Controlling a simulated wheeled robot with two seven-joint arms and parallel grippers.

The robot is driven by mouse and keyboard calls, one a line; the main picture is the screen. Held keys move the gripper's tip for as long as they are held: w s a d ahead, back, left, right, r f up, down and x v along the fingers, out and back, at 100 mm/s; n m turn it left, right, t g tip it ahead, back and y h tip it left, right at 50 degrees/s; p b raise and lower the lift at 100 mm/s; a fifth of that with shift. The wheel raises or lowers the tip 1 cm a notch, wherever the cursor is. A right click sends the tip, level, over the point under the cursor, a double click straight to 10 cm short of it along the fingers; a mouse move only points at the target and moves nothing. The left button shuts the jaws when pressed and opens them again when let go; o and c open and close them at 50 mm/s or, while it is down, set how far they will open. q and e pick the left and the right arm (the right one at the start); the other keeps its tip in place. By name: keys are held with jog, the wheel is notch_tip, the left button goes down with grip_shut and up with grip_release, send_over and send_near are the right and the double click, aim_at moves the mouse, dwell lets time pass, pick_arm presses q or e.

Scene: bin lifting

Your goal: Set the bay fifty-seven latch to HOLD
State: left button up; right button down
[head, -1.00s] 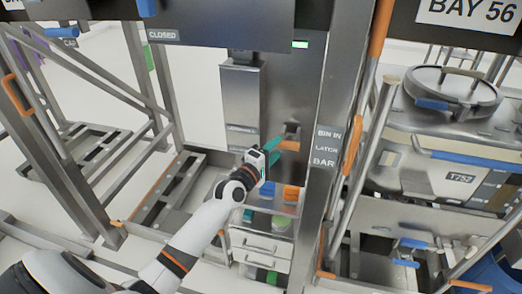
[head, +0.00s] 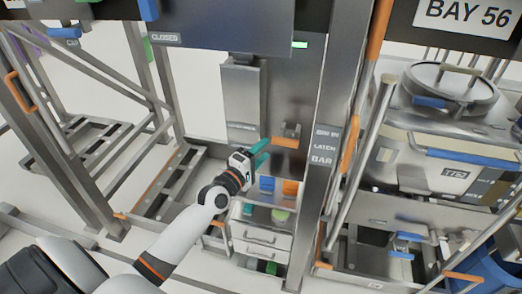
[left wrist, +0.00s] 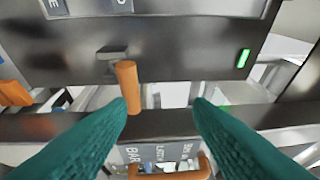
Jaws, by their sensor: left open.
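The latch has an orange handle (head: 285,143) below a small grey block (head: 291,129) on the steel panel. The post beside it carries the labels BIN IN, LATCH and BAR (head: 324,146). My left gripper (head: 261,153) is open, just left of the handle and apart from it in the head view. In the left wrist view, the orange handle (left wrist: 127,88) shows beyond the open teal fingers (left wrist: 160,105), nearer the left finger. No HOLD marking is readable. My right gripper is not in view.
The upright post (head: 318,200) stands right of the latch. A white drawer unit (head: 262,238) and blue and orange blocks (head: 267,184) lie below. A lidded steel bin (head: 450,165) stands in the right bay, under a BAY 56 sign (head: 466,12). A green light (head: 299,45) glows above.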

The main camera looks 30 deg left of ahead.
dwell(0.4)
pick_arm(q)
jog(key=s+a+b, duration=0.1)
jog(key=s+b, duration=0.2)
jog(key=s, duration=0.8)
jog(key=shift+s+a+f+b, duration=0.15)
jog(key=shift+s+f+b, duration=0.2)
jog(key=shift+s+b, duration=0.05)
